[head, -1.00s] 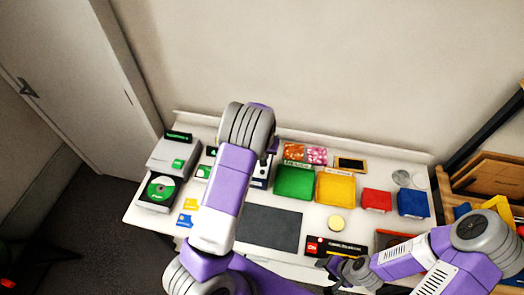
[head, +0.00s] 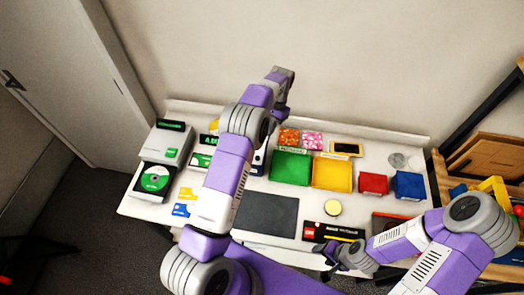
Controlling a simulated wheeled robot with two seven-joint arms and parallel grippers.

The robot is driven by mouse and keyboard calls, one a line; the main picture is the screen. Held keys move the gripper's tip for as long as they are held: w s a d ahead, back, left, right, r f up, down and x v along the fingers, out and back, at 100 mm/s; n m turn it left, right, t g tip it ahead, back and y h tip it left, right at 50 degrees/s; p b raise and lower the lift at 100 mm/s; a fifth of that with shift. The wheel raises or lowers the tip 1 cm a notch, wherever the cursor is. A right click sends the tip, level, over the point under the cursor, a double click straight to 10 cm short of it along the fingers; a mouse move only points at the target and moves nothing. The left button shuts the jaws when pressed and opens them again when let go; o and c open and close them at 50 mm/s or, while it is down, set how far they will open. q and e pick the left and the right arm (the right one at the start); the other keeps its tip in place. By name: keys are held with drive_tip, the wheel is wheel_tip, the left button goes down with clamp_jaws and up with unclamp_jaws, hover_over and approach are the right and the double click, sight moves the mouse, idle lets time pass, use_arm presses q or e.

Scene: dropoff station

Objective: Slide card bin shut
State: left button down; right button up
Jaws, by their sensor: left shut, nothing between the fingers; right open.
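I cannot tell for certain which item is the card bin. A grey device (head: 170,143) stands at the table's left end, with a black tray (head: 141,183) holding a green disc at its front. To its right, a white unit with a green label (head: 201,160) is partly covered by my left arm. A yellow card and a blue card (head: 181,209) lie in front. My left gripper (head: 281,111) is small and dark, raised near the table's back edge, shut and empty. My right gripper (head: 325,251) is open and empty at the front edge, beside a black-and-red box (head: 332,232).
Open green (head: 291,167) and yellow (head: 332,174) bins, and red (head: 373,184) and blue (head: 409,185) boxes, stand centre to right. A dark mat (head: 267,214) lies in the middle. A wooden shelf (head: 485,155) borders the right. My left arm hides part of the table.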

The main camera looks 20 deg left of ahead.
use_arm(q)
drive_tip(key=b, duration=0.4)
approach(261, 157)
wheel_tip(261, 157, down, 4)
drive_tip(key=w, duration=0.2)
drive_tip(key=shift+s+d, duration=0.1)
drive_tip(key=shift+s, duration=0.05)
drive_tip(key=shift+s+a+f+p, duration=0.1)
drive_tip(key=shift+s+a+p, duration=0.05)
drive_tip(key=shift+s, duration=0.4)
drive_tip(key=shift+s+a+f+p, duration=0.1)
drive_tip(key=shift+s+p, duration=0.05)
drive_tip(key=shift+s, duration=0.4)
drive_tip(key=shift+s+a+f, duration=0.1)
drive_tip(key=shift+s+f, duration=0.05)
drive_tip(key=shift+s, duration=0.25)
